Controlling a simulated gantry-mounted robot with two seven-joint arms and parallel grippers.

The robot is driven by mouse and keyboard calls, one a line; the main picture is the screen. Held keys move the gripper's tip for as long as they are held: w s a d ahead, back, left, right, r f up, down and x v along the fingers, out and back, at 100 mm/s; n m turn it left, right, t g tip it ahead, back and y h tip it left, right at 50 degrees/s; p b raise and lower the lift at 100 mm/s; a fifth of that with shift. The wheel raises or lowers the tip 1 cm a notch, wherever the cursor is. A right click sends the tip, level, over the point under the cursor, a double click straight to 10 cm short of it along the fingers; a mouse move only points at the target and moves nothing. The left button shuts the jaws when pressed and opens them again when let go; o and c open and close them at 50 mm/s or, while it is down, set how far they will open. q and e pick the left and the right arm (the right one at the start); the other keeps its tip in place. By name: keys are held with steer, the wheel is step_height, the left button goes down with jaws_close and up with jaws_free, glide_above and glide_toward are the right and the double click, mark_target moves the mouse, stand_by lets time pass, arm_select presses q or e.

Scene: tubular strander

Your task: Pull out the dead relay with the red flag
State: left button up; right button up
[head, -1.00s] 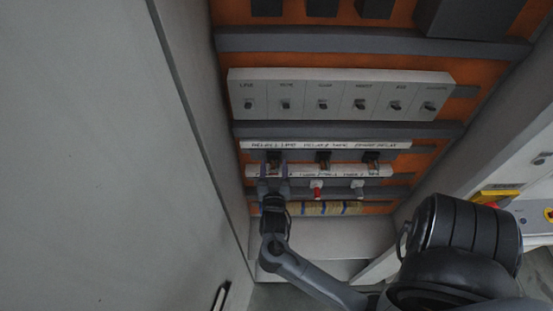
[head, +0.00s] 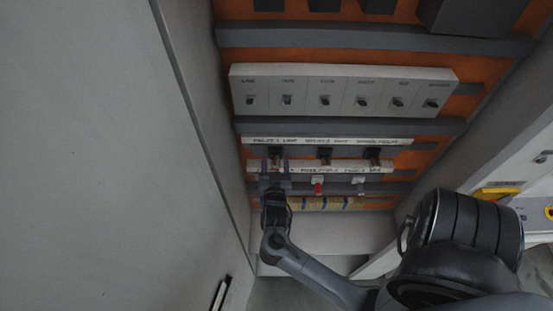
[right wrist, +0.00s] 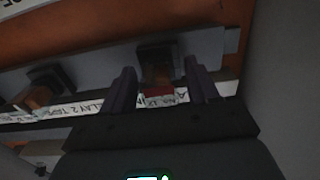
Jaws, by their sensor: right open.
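Three dark relays sit in a row on the cabinet's back panel: the left one (head: 275,152), the middle one (head: 324,154) and the right one (head: 372,154). My right gripper (head: 276,166) is open just below the left relay, with a finger at each side. In the right wrist view, the gripper (right wrist: 159,72) has the dark relay (right wrist: 157,52) ahead between its fingers. A small red patch (right wrist: 158,90) shows between the fingers, on the near side of that relay; I cannot tell whether it is a flag. Contact is not visible. My left gripper is out of view.
Below the relays are a red-tipped piece (head: 318,188) and a pale one (head: 358,184). A white switch panel (head: 343,91) is above. A white label strip (head: 343,166) crosses behind the gripper. The cabinet's left wall (head: 190,120) is close to the right arm's gripper.

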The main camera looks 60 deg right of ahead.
stand_by(0.8)
jaws_close()
steer(key=shift+a, duration=0.15)
stand_by(0.3)
